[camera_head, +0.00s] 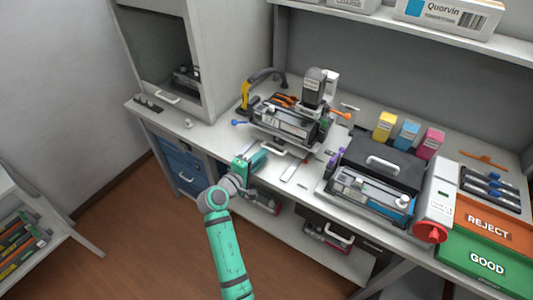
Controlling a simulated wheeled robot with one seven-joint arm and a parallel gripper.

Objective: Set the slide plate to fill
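A fixture (290,120) holding a black and silver cartridge stands at the middle of the bench, with a grey and white filling head (315,87) above it. A pale tray-like plate with a light handle (274,152) extends at its front. I cannot tell for sure which part is the slide plate, nor read any fill mark. My teal gripper (254,160) is over the bench's front edge, left of and below the handle, apparently not touching it. The view is too small to tell whether its fingers are open, and my wrist hides part of the edge.
A black case (380,163) and another cartridge stand right of the fixture. Yellow, blue and pink boxes stand behind. An orange REJECT bin (488,222) and a green GOOD bin (487,262) are at far right.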

